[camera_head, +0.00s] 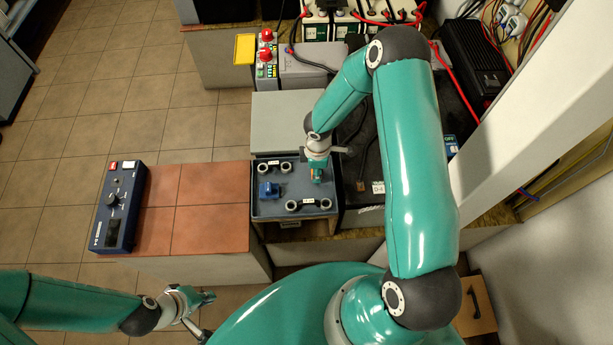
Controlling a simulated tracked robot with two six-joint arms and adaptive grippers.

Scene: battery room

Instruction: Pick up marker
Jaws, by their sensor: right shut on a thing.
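My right gripper (317,177) reaches down over the dark blue-grey tray (263,212) in the middle of the view. It is shut on a small, slim thing with orange and teal on it, which I take to be the marker (317,170). The fingers hide much of it, and I cannot tell whether it touches the tray. My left gripper (208,316) is at the lower left, with its fingers apart and empty, far from the tray.
A blue control box (119,206) stands left on reddish tiles (210,210). A grey lid (287,122) lies behind the tray. Batteries and cables crowd the back; a pale post (520,130) stands right.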

